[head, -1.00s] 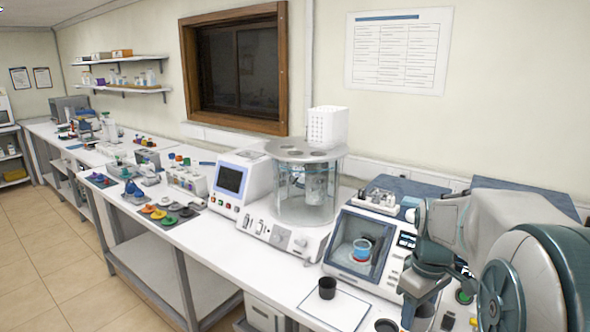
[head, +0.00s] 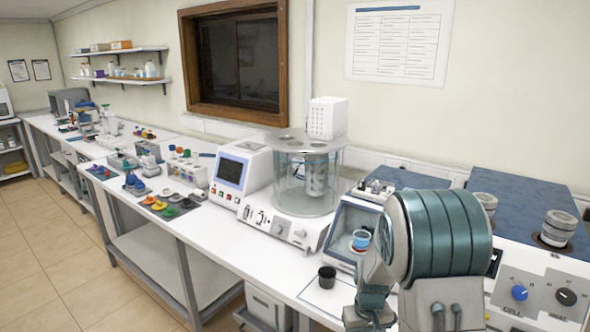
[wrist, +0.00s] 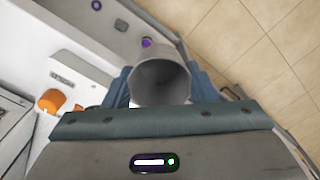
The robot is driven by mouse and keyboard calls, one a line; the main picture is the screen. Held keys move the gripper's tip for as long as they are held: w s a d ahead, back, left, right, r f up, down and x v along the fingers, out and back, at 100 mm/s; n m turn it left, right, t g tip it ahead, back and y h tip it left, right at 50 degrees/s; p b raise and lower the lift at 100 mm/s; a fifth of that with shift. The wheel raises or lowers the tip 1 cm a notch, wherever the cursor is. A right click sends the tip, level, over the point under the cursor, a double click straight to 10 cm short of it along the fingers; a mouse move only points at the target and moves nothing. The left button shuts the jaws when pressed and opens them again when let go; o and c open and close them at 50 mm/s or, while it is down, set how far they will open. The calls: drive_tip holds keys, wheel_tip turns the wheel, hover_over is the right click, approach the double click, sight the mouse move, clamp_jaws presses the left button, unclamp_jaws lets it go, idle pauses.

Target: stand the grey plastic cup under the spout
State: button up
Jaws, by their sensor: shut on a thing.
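The grey plastic cup (wrist: 160,80) is in the wrist view, its open round mouth facing the camera. My gripper (wrist: 161,86) is shut on it, with one blue finger on each side of its wall. In the head view my gripper and the held cup are hidden behind my arm or out of frame. I cannot make out the spout in either view.
A small dark cup (head: 327,277) stands on a white mat (head: 318,296) at the bench's front edge. A machine with blue and black knobs (head: 540,297) is at the right. An orange knob (wrist: 52,101) shows in the wrist view. Tiled floor lies beyond the bench edge.

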wheel_tip(320, 180, down, 15)
drive_tip(key=a+m+b, duration=0.1)
drive_tip(key=a+b, duration=0.1)
drive_tip(key=b, duration=0.8)
drive_tip(key=shift+r, duration=0.15)
